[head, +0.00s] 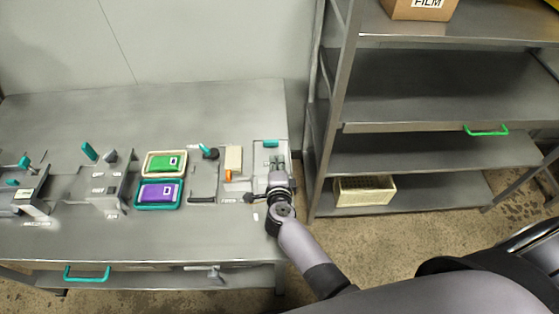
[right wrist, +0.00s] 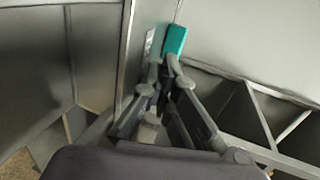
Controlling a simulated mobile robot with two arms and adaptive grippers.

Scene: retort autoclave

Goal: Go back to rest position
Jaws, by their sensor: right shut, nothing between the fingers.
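My right gripper (head: 271,160) is over the right end of the steel table (head: 150,105), with its arm coming in from the lower right. It is shut and empty. A grey fixture with a small teal part (head: 270,143) lies at its fingertips; gripper and wrist hide part of this fixture. In the right wrist view the shut fingers (right wrist: 165,62) point up beside a teal block (right wrist: 176,40); I cannot tell whether they touch it. My left gripper is in neither view.
A green pack (head: 165,162) and a purple pack (head: 158,193) sit in trays mid-table. Grey devices with teal levers (head: 89,151) stand to the left. A steel shelf rack (head: 430,100) with a cream crate (head: 364,190) stands right, beyond a floor gap. The table's back strip is clear.

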